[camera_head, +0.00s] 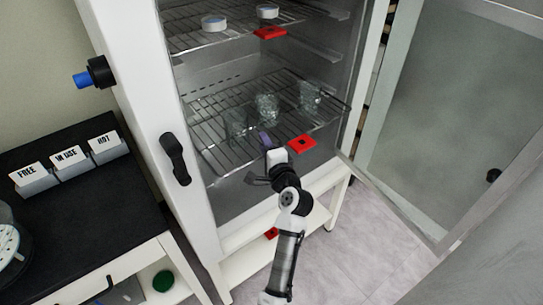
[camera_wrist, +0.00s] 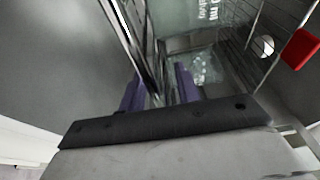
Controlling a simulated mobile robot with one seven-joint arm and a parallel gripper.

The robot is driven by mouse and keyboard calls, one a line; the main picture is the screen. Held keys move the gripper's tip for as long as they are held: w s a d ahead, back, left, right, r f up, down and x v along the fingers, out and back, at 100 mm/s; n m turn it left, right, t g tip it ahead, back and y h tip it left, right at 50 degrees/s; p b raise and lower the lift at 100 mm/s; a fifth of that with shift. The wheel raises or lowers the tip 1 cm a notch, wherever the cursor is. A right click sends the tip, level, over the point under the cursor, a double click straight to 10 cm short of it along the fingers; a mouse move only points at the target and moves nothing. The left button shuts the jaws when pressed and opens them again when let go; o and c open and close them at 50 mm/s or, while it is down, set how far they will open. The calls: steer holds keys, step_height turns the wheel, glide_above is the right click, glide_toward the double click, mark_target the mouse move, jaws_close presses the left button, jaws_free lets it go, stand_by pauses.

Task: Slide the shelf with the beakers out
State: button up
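The wire shelf (camera_head: 205,133) with the beakers is inside the open freeze dryer, below another wire shelf. Three clear glass beakers (camera_head: 266,107) stand on it, and glass also shows in the wrist view (camera_wrist: 207,68). A red tag (camera_head: 302,144) with a dark mark is on the shelf's front edge. My gripper (camera_head: 265,140) is at that front edge, left of the tag. In the wrist view its two purple fingers (camera_wrist: 160,88) are apart, with metal rods showing between them. I cannot tell whether they touch the shelf.
The upper shelf (camera_head: 190,42) holds white round containers (camera_head: 214,23) and has a red tag (camera_head: 270,33). The glass door (camera_head: 440,110) stands open at the right. A black-topped bench (camera_head: 90,215) with labelled blocks (camera_head: 67,160) is at the left.

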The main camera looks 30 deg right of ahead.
steer(key=s+a+b, duration=0.2)
steer(key=s+b, duration=0.1)
steer(key=s, duration=1)
steer(key=shift+a, duration=0.1)
